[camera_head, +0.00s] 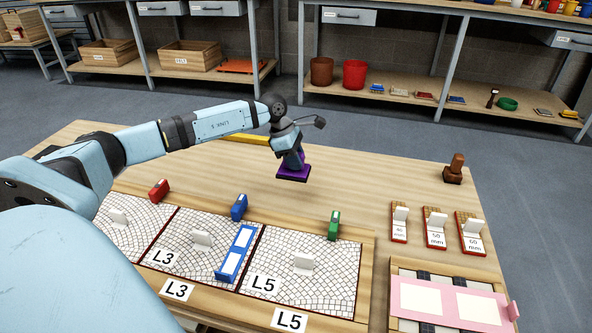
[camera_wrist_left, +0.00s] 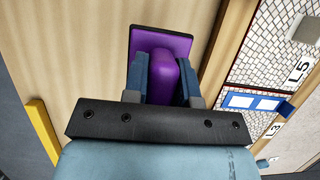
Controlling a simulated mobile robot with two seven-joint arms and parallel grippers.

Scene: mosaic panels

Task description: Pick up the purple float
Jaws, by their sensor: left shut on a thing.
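The purple float (camera_head: 294,173) has a flat square plate with a rounded purple handle on top. My left gripper (camera_head: 292,156) is shut on the handle, with the plate below the fingers. In the left wrist view, the float's handle (camera_wrist_left: 163,75) sits between the two blue fingers of my left gripper (camera_wrist_left: 163,80), and the plate shows behind it. The float is over the wooden table near its far side. I cannot tell whether the plate touches the table. My right gripper is not in view.
Mosaic panels (camera_head: 300,262) lie along the table's near side, with red, blue and green blocks (camera_head: 334,225) at their far edge. A yellow bar (camera_head: 245,138) lies behind my left wrist. A brown stamp-like tool (camera_head: 454,170) stands at the right. Bare table surrounds the float.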

